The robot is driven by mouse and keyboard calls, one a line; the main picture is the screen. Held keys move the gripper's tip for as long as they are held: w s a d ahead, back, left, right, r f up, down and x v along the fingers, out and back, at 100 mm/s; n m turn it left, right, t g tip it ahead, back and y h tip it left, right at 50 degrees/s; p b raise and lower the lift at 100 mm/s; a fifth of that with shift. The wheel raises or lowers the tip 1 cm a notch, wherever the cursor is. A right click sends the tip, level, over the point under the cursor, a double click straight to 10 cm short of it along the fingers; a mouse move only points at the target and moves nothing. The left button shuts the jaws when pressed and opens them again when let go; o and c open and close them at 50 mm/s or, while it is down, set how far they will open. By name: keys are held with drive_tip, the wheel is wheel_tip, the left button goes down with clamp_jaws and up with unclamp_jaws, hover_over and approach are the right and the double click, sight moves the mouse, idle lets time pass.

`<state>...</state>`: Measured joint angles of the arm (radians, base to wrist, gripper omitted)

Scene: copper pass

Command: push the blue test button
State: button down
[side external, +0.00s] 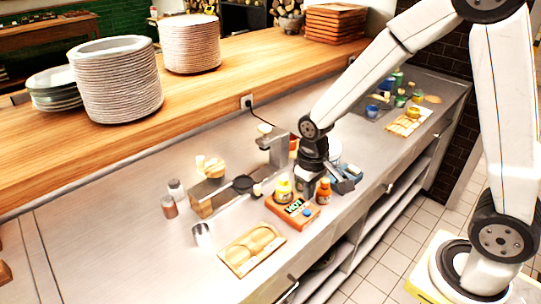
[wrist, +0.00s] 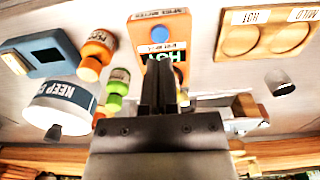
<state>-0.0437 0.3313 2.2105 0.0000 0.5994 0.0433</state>
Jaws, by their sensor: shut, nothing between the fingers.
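The blue test button (wrist: 163,36) is a round button on an orange box, seen in the wrist view beyond my fingertips. It also shows in the side view (side external: 307,212), on the right part of the box. The orange box (side external: 285,211) carries a dark display reading HOT and lies on the steel counter. My gripper (wrist: 161,72) is shut and empty. In the wrist view its fingers cover part of the display and point towards the box. In the side view my gripper (side external: 306,186) hangs just behind the box, between two bottles; the button appears uncovered.
An orange bottle (side external: 323,191) and a yellow-topped bottle (side external: 283,189) stand close to the box. A wooden tray (side external: 236,262) with round hollows and a metal cup (side external: 202,236) are nearby. A blue-grey device (wrist: 28,47) and a white jar (wrist: 42,92) show in the wrist view.

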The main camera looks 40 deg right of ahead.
drive_tip(key=shift+r, duration=1.4)
drive_tip(key=shift+s, duration=0.1)
drive_tip(key=s+d+t, duration=0.1)
drive_tip(key=s+t, duration=0.1)
drive_tip(key=s, duration=0.4)
drive_tip(key=shift+s+d+t, duration=0.2)
drive_tip(key=shift+d+t, duration=0.05)
drive_tip(key=shift+t, duration=0.05)
